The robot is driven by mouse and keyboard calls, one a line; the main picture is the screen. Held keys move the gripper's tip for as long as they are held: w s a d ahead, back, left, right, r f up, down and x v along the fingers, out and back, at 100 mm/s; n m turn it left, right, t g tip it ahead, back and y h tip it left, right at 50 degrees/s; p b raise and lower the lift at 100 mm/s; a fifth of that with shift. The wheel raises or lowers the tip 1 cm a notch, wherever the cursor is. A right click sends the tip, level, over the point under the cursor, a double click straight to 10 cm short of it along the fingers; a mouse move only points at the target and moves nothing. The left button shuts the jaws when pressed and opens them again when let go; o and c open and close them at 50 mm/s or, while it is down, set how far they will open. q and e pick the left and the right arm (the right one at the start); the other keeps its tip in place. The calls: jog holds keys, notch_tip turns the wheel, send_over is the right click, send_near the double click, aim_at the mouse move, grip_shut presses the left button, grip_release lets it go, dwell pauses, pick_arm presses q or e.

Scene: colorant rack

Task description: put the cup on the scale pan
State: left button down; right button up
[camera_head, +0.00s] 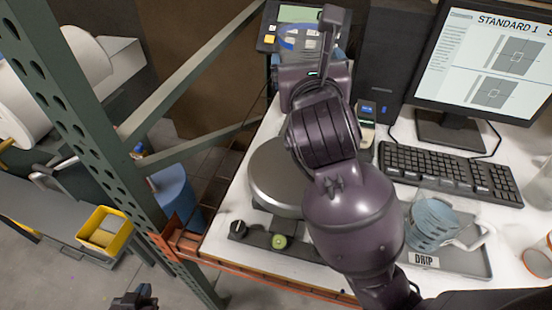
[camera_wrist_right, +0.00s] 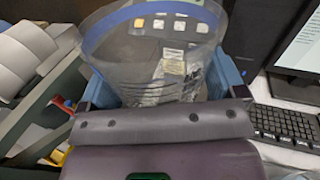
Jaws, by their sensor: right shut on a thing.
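My right gripper (camera_wrist_right: 160,82) is shut on a clear cup with a blue rim (camera_wrist_right: 150,45); its blue fingers lie on both sides of the cup. In the head view the cup (camera_head: 299,40) shows only partly beyond my right wrist, in front of the scale's display. The scale pan (camera_head: 272,180), a round grey metal disc, lies lower in the head view, partly hidden by my right arm. The cup is apart from the pan, toward the display. The pan's visible part is bare. My left gripper (camera_head: 135,299) is at the bottom left edge, low and small; its jaws are unclear.
A drip tray (camera_head: 475,262) holds a blue-tinted clear vessel (camera_head: 433,223) right of my arm. A keyboard (camera_head: 447,174), monitor (camera_head: 490,60) and black speaker-like box (camera_head: 384,60) stand behind. A green rack post (camera_head: 100,150) rises left of the table.

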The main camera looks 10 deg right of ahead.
jog(key=shift+a, duration=0.15)
jog(key=shift+w+f+h, duration=0.1)
jog(key=shift+f+h, duration=0.2)
jog(key=shift+f, duration=0.1)
jog(key=f+b, duration=0.1)
jog(key=f, duration=0.7)
jog(key=f+b, duration=0.1)
jog(key=f, duration=0.6)
jog(key=shift+d+f, duration=0.2)
jog(key=shift+f, duration=0.2)
notch_tip(320, 180, down, 3)
jog(key=shift+f+b, duration=0.1)
jog(key=shift+b, duration=0.3)
jog(key=shift+f, duration=0.35)
pick_arm(q)
jog(key=shift+w+f, duration=0.45)
jog(key=shift+f, duration=0.3)
pick_arm(e)
jog(key=shift+f, duration=0.15)
